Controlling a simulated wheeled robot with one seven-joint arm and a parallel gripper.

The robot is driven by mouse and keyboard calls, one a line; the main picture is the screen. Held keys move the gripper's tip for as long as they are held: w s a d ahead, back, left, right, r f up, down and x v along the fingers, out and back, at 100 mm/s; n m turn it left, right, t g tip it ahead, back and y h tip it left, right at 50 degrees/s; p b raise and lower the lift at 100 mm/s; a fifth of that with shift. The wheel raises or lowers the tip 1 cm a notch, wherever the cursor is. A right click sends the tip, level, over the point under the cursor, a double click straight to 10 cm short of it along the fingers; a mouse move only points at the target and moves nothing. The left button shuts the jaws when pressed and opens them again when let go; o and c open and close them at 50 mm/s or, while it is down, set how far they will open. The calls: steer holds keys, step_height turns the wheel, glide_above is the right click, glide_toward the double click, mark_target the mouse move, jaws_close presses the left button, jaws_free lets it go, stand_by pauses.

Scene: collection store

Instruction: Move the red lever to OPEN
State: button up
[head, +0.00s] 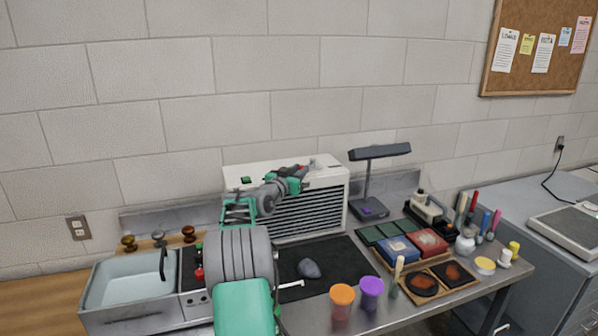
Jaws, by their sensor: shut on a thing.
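A white cabinet (237,172) with a dark slatted front stands against the wall behind the dark mat. My arm reaches over its top from the front left. My gripper (304,170) is at the cabinet's upper edge, right of its middle, and is shut on the red lever (300,167). Only a small red part of the lever shows; my gripper hides the rest, so its angle cannot be told. A small green mark (246,180) is on the cabinet top at the left. No OPEN lettering can be read.
A grey stone (308,268) lies on the dark mat (340,255). Orange (342,300) and purple (371,291) cups stand in front. A dark lamp (368,207) stands right of the cabinet, beside trays and bottles. A sink (130,285) is at left.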

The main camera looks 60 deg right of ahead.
jaws_close()
stand_by(0.9)
